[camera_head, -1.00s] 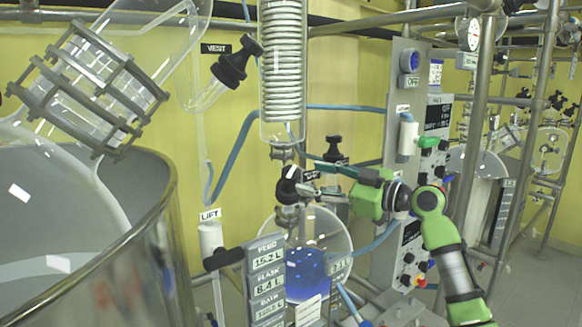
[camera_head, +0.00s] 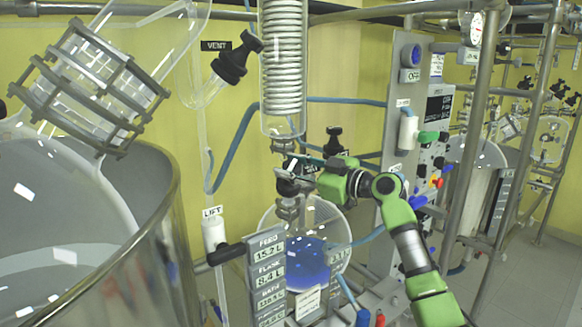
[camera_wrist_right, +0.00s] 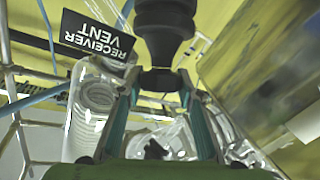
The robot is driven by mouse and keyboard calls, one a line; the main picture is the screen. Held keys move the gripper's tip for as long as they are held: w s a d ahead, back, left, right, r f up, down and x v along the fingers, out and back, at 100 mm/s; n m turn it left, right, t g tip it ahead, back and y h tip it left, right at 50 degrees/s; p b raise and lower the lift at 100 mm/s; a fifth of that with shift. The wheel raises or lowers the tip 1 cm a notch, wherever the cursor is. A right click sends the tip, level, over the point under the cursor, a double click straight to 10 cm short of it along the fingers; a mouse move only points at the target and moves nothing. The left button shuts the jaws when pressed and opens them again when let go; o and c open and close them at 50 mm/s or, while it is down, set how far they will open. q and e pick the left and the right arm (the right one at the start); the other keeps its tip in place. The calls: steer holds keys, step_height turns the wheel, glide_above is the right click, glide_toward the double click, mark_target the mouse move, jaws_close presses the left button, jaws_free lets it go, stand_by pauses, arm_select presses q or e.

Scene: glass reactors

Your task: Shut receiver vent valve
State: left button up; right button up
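A black valve knob (camera_wrist_right: 165,28) shows large at the top of the right wrist view, beside an upside-down sign reading RECEIVER VENT (camera_wrist_right: 97,36). The two teal fingers of my right gripper (camera_wrist_right: 160,88) stand apart there, their tips on either side of the knob's narrow lower end. Contact cannot be made out. In the head view my right gripper (camera_head: 298,166) reaches left below the coil condenser, with a black valve handle (camera_head: 288,187) at its fingertips. The small sign there is too tilted to read. My left gripper is not in view.
Another black knob (camera_head: 333,140) stands behind my right gripper. The coil condenser (camera_head: 283,65) hangs above, and a flask with blue liquid (camera_head: 307,262) sits below. A valve marked VENT (camera_head: 231,65) is at upper left. A control panel (camera_head: 405,120) and steel posts stand at right.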

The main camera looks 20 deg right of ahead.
steer(key=shift+m, duration=0.3)
steer(key=shift+m+t+h, duration=0.7)
steer(key=shift+t, duration=0.1)
steer(key=shift+a+r+m+t+h+p, duration=0.1)
steer(key=shift+r+m+t+h+p, duration=0.1)
steer(key=shift+m+t+h+p, duration=0.5)
steer(key=m+t+h+p, duration=0.1)
steer(key=m+h+p, duration=0.2)
steer(key=p, duration=0.1)
steer(key=shift+m, duration=0.3)
steer(key=shift+f+m+t+h+p, duration=0.1)
steer(key=shift+m+t+h+p, duration=0.4)
steer(key=shift+m+h+p, duration=0.35)
steer(key=o, duration=1.1)
